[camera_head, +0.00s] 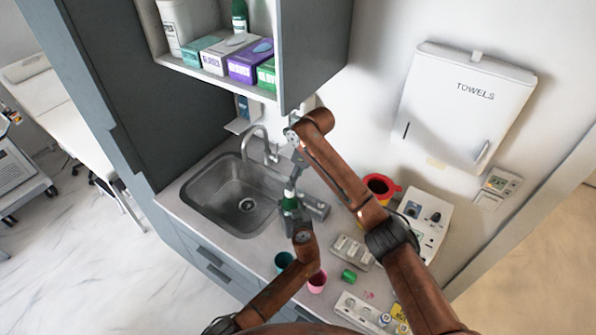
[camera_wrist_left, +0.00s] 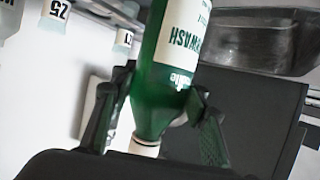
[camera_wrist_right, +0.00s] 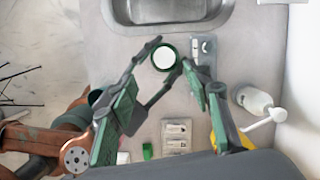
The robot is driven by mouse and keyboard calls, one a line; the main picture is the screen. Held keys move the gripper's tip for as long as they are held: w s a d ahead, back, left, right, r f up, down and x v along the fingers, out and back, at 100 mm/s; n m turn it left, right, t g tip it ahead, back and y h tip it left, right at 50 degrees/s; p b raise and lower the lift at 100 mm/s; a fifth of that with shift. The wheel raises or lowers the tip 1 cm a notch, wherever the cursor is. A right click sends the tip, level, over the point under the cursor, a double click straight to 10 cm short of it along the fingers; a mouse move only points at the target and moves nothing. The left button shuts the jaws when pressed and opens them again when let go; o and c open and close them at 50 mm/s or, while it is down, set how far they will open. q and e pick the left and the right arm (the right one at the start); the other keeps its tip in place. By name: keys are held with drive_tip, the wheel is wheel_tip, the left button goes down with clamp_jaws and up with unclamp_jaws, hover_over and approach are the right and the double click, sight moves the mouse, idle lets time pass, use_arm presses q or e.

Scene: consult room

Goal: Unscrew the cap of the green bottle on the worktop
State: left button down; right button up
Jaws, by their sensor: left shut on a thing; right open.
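The green bottle (camera_head: 290,202) stands roughly upright at the worktop, right of the sink. Its white cap (camera_wrist_right: 164,58) faces up in the right wrist view. My left gripper (camera_head: 297,220) is shut on the bottle; in the left wrist view its fingers lie on both sides of the bottle's shoulder (camera_wrist_left: 158,105), and the white cap (camera_wrist_left: 144,147) shows at the narrow end. My right gripper (camera_wrist_right: 172,56) is open above the bottle, with its fingertips either side of the cap in its own view. It also shows in the head view (camera_head: 293,172). Contact with the cap cannot be told.
The sink (camera_head: 238,200) and tap lie left of the bottle. A teal cup (camera_head: 284,261), a pink cup (camera_head: 317,281), a green block (camera_head: 349,275) and a grey tray (camera_head: 352,251) stand nearer me. A red container (camera_head: 380,187) is at right. The shelf (camera_head: 215,78) overhangs behind.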

sight(290, 193)
drive_tip(key=x, duration=0.7)
drive_tip(key=shift+s+a+f, duration=0.1)
drive_tip(key=shift+s+a, duration=0.05)
drive_tip(key=shift+a, duration=0.05)
clamp_jaws()
drive_tip(key=n+g, duration=0.1)
drive_tip(key=n, duration=0.3)
drive_tip(key=shift+n, duration=0.4)
drive_tip(key=shift+d+n+g, duration=0.1)
drive_tip(key=shift+n+g, duration=0.4)
drive_tip(key=shift+n, duration=0.6)
drive_tip(key=shift+c, duration=1.8)
unclamp_jaws()
drive_tip(key=shift+o, duration=1.3)
drive_tip(key=shift+w+d, duration=0.1)
drive_tip(key=shift+w, duration=0.15)
